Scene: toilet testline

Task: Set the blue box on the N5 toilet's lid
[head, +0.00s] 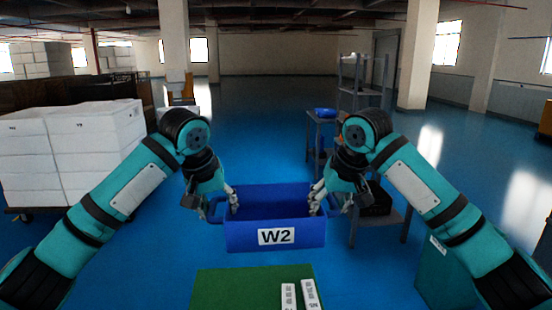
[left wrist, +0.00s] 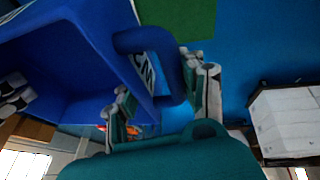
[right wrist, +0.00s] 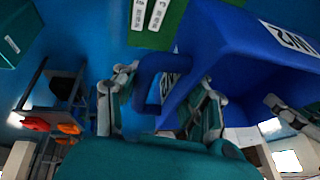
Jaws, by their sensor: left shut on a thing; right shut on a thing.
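The blue box (head: 238,239), with a white W2 label on its front, hangs level in front of me in the head view. It looks empty. My left gripper (head: 222,203) is shut on the handle at its left end. My right gripper (head: 325,199) is shut on the handle at its right end. The box also shows in the left wrist view (left wrist: 85,65) and in the right wrist view (right wrist: 222,45), with a handle between the fingers in each. I see no toilet that I can make out as N5.
A green surface (head: 235,290) with two white labelled strips (head: 309,293) lies below the box. White stacked blocks (head: 70,155) stand on the left. A grey shelf (head: 362,85) and a small table (head: 320,117) stand behind at right. Blue floor (head: 250,120) beyond is clear.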

